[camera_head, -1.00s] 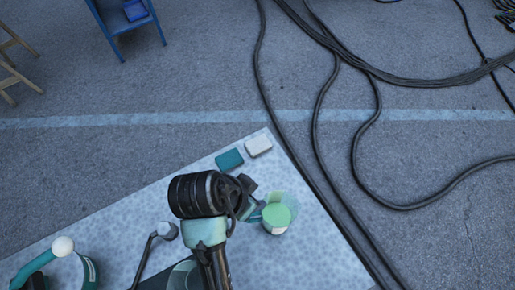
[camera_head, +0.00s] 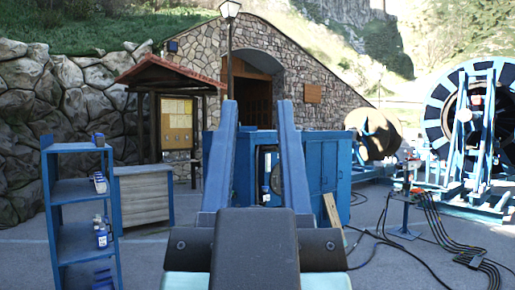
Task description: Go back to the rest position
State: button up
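A dark, rounded part of my own arm with pale teal sections (camera_head: 255,245) fills the bottom middle of the head view. My gripper's fingers cannot be made out in this view, so what they hold is not shown. Two blue bars (camera_head: 225,155) rise and lean inward just behind the arm part; I cannot tell what they belong to. The table and the things on it are out of view.
A blue shelf (camera_head: 80,190) with small bottles and boxes stands at the left. A blue cabinet (camera_head: 330,170) stands behind the bars. Cables (camera_head: 440,225) lie on the floor at the right, near a large cable reel (camera_head: 470,130).

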jog(key=shift+s+r, duration=0.35)
notch_tip(320, 180, down, 6)
jog(key=b, duration=0.6)
jog(key=shift+f, duration=0.15)
dwell(0.4)
